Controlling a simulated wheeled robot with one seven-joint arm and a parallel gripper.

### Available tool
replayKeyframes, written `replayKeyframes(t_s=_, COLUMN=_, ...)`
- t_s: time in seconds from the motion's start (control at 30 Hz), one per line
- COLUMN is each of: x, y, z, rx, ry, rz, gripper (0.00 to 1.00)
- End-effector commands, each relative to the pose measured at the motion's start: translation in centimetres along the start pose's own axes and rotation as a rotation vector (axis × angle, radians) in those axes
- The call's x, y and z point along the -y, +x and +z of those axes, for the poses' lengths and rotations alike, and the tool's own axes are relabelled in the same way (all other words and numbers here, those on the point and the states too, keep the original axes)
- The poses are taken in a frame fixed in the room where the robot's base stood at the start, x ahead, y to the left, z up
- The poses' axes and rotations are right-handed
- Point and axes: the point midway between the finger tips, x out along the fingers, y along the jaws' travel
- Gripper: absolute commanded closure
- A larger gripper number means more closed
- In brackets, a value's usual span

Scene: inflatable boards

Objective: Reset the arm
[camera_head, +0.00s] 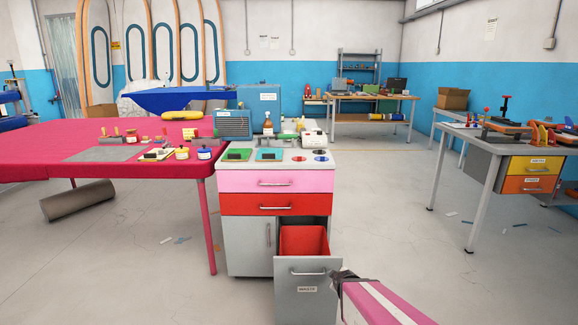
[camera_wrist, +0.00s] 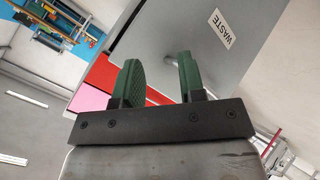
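My arm, pink and white, reaches in from the bottom right of the head view. My gripper (camera_head: 338,274) is at the right edge of the grey waste drawer (camera_head: 308,299), which is pulled out from the cabinet. In the wrist view my gripper (camera_wrist: 160,78) shows two green finger pads standing apart, with nothing between them. The grey drawer front (camera_wrist: 190,35) with its WASTE label lies beyond the fingers. The drawer handle (camera_wrist: 208,52) shows partly behind the right finger. The wrist view is strongly tilted.
The cabinet (camera_head: 248,247) has pink and red drawers above and a red bin (camera_head: 303,241) inside the open drawer. A red table (camera_head: 40,150) stands at left, a grey workbench (camera_head: 478,160) at right. The floor between cabinet and workbench is mostly clear.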

Motion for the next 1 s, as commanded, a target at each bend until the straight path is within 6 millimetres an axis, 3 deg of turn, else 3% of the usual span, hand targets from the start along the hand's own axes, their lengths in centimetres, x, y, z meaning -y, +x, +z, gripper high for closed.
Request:
replayKeyframes(t_s=0.3, x=-0.6, y=-5.1, z=1.1, rx=0.394, ry=0.505, rz=-0.24, gripper=0.63)
replayKeyframes(t_s=0.6, x=0.3, y=-11.1, z=0.1, rx=0.697, ry=0.811, rz=-0.423, gripper=0.63)
replayKeyframes(t_s=0.73, x=0.5, y=-12.2, z=-0.2, rx=0.751, ry=0.853, rz=-0.455, gripper=0.63)
replayKeyframes(t_s=1.0, x=0.6, y=-12.4, z=-0.3, rx=0.762, ry=0.861, rz=-0.46, gripper=0.63)
